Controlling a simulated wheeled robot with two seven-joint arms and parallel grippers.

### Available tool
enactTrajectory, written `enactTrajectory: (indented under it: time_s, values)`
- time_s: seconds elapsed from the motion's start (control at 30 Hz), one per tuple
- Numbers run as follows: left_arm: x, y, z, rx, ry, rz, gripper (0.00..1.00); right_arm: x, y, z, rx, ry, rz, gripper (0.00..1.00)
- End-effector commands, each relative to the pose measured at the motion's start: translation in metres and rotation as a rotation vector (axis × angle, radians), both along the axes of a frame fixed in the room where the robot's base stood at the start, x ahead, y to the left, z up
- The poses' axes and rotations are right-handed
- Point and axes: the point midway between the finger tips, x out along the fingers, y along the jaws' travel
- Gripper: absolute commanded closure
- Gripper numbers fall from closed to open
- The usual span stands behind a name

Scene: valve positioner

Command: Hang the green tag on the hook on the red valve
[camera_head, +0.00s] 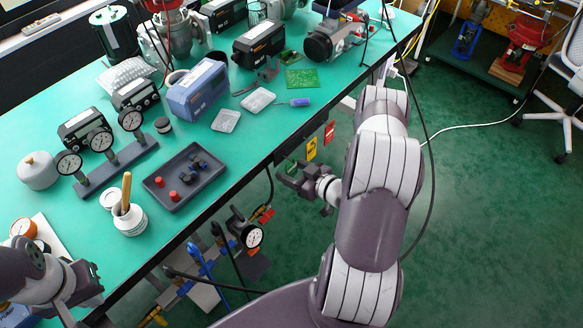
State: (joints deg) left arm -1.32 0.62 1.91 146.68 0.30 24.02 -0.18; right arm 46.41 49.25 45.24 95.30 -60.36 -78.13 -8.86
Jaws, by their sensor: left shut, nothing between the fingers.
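A green tag (291,168) is at the table's front edge, at the left end of a row with a yellow tag (311,148) and a red tag (329,130). My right gripper (286,177) is right at the green tag and partly covers it. I cannot tell whether its fingers hold the tag. My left gripper (92,290) is shut and empty over the near left corner of the table. A red valve body (170,18) stands at the table's far edge; another red valve (527,36) is on the cart at upper right. I cannot make out a hook on either.
The green table (240,150) holds gauges on a stand (118,165), a dark tray (185,178), a blue-grey box (198,90) and a white pot with a brush (128,216). Below its edge are a gauge (251,236) and blue valves. Open floor lies to the right.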

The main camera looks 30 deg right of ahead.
Motion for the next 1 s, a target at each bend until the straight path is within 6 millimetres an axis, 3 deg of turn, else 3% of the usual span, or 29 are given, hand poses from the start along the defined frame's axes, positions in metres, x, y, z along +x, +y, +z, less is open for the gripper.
enactTrajectory:
  time_s: [0.03, 0.1, 1.0]
  values:
    - [0.0, 0.0, 0.0, 0.0, 0.0, 0.0, 1.0, 0.0, 0.0, 0.0, 0.0, 0.0, 0.0, 0.57]
    - [0.0, 0.0, 0.0, 0.0, 0.0, 0.0, 1.0, 0.0, 0.0, 0.0, 0.0, 0.0, 0.0, 0.76]
    - [0.0, 0.0, 0.011, 0.0, 0.0, 0.0, 1.0, -0.003, -0.001, 0.011, -0.001, 0.001, -0.001, 0.77]
